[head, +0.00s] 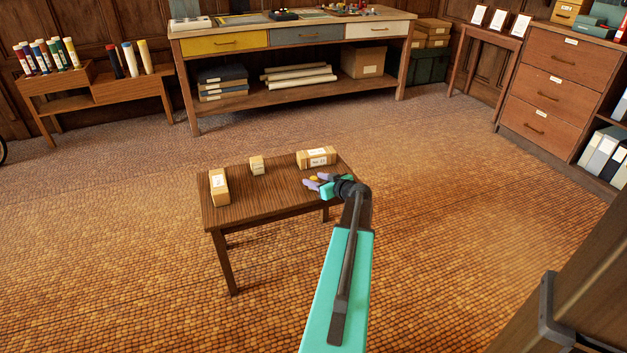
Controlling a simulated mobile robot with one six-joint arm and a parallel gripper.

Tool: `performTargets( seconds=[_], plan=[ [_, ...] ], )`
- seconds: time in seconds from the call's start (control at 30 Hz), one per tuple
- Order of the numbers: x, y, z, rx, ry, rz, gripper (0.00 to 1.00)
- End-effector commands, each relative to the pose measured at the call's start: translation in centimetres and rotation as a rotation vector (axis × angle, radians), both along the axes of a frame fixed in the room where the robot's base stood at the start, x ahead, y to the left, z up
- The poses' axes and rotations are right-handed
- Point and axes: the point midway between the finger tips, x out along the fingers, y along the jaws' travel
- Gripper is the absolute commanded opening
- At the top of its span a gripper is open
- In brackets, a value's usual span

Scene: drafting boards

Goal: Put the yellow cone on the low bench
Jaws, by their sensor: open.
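A small dark wooden low bench (262,193) stands on the floor in the middle of the head view. My gripper (317,183) is over its right end, with its fingers open. A small yellow thing, likely the yellow cone (314,178), shows at the fingers. It is mostly hidden by them, and I cannot tell whether they touch it or whether it rests on the bench.
Three labelled cardboard boxes stand on the low bench: one at the left (219,187), a small one (257,165) and one at the back right (317,158). A long workbench (290,91) and a drawer cabinet (548,95) stand behind. The carpet around is clear.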

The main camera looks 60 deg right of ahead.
Motion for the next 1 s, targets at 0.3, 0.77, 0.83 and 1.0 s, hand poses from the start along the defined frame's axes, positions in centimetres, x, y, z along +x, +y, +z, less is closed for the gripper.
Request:
performTargets(
  seconds=[0.3,0.77,0.83,1.0],
  plan=[
    [-3.8,1.7,1.6,0.0,0.0,-0.001,0.45],
    [-8.6,3.5,3.5,0.0,0.0,-0.001,0.45],
    [-8.9,3.6,3.6,0.0,0.0,-0.001,0.45],
    [-9.1,3.6,3.6,0.0,0.0,0.0,0.45]
  ],
)
